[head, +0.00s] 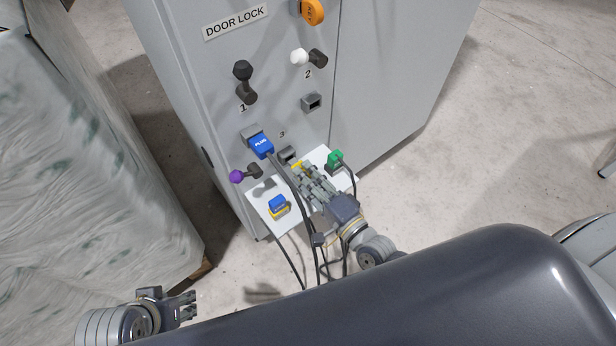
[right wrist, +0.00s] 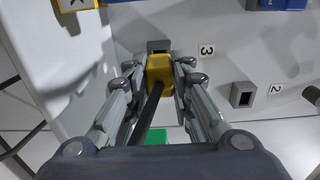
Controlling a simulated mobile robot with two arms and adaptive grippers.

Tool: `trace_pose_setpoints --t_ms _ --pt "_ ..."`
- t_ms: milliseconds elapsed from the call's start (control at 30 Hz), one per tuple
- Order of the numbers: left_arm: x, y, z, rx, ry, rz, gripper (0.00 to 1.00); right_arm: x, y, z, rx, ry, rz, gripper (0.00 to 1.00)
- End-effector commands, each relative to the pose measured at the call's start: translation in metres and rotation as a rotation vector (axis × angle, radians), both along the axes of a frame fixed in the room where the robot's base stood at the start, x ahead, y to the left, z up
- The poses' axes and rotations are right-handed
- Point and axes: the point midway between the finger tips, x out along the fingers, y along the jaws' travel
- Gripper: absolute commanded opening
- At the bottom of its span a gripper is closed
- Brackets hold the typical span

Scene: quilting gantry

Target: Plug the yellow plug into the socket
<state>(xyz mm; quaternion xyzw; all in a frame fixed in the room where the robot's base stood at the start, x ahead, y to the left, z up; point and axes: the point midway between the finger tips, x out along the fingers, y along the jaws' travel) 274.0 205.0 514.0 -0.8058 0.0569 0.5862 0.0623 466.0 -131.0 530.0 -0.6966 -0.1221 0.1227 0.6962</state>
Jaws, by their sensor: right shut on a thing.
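The yellow plug (head: 297,165) is in my right gripper (head: 303,172), just in front of the grey socket (head: 287,154) below the number 3 on the cabinet. In the right wrist view the yellow plug (right wrist: 160,70) sits between both fingers, its black cable running back toward me. The socket (right wrist: 158,46) shows right beyond the plug, beside the label 3. The plug's front hides part of the socket; I cannot tell whether they touch. My left gripper (head: 188,306) is low at the left, away from the cabinet, with its fingers apart and empty.
A blue plug (head: 261,145) sits in a socket at left. An empty socket (head: 311,102) is up right. A white shelf (head: 262,207) below carries a blue-and-yellow block (head: 278,206) and a green plug (head: 335,160). A purple-knobbed lever (head: 238,176) sticks out nearby. Cables hang around my right arm.

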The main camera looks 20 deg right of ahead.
Motion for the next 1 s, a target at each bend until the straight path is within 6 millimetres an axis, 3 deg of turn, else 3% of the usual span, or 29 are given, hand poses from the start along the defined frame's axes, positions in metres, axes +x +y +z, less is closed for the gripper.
trace_pose_setpoints --t_ms 933,967,1000 --pt "0.000 0.000 -0.001 0.000 0.000 -0.001 0.40 0.023 0.008 0.000 0.001 -0.001 0.000 0.00" --pt "0.000 0.000 -0.001 0.000 0.001 -0.001 0.40 0.022 0.008 0.000 0.001 0.000 0.000 0.28" --pt "0.000 0.000 -0.001 0.000 0.001 -0.001 0.40 0.022 0.008 0.000 0.001 0.000 0.000 0.37"
